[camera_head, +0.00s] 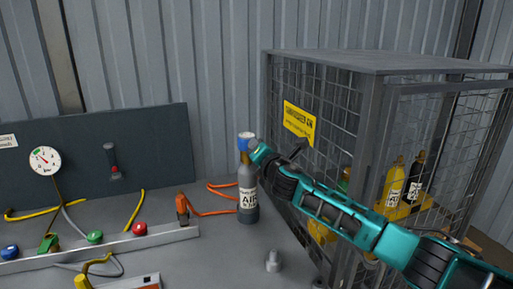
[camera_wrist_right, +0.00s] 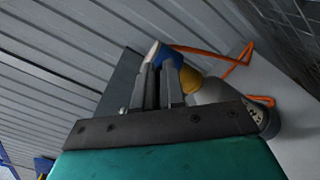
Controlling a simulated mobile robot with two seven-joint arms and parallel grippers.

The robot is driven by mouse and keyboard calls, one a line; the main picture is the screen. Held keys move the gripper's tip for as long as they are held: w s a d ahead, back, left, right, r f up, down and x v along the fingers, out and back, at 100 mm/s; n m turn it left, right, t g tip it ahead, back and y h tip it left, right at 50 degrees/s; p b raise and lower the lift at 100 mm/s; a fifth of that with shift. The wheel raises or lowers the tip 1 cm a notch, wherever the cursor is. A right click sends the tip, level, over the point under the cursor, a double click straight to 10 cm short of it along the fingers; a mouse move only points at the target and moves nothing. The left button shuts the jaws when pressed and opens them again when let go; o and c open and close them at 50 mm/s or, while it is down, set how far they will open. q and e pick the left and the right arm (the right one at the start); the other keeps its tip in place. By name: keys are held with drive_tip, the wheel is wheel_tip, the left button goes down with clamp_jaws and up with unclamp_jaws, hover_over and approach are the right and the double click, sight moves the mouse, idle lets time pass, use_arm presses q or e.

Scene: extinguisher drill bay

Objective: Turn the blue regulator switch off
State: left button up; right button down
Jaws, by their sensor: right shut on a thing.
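The blue regulator switch (camera_head: 245,136) sits on top of a grey bottle labelled AIR (camera_head: 248,204), which stands upright on the bench. My right gripper (camera_head: 254,147) reaches in from the right at the bottle's top and is shut on the blue switch. In the right wrist view the two fingers (camera_wrist_right: 160,72) are close together, with the blue switch (camera_wrist_right: 190,49) at their tips. The bottle's brass-coloured neck (camera_wrist_right: 190,78) shows just beside them. The exact contact is partly hidden by the fingers. My left gripper is not in view.
A rail (camera_head: 110,246) with coloured knobs and an orange hose (camera_head: 215,212) lie left of the bottle. A small grey fitting (camera_head: 273,262) stands in front.

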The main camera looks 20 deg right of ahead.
drive_tip(key=m, duration=0.5)
drive_tip(key=f+m, duration=0.1)
drive_tip(key=m, duration=0.2)
drive_tip(key=shift+d+m, duration=0.2)
drive_tip(key=shift+m, duration=0.1)
idle(0.5)
drive_tip(key=c, duration=1.2)
unclamp_jaws()
drive_tip(key=s, duration=1.3)
drive_tip(key=shift+d, duration=0.2)
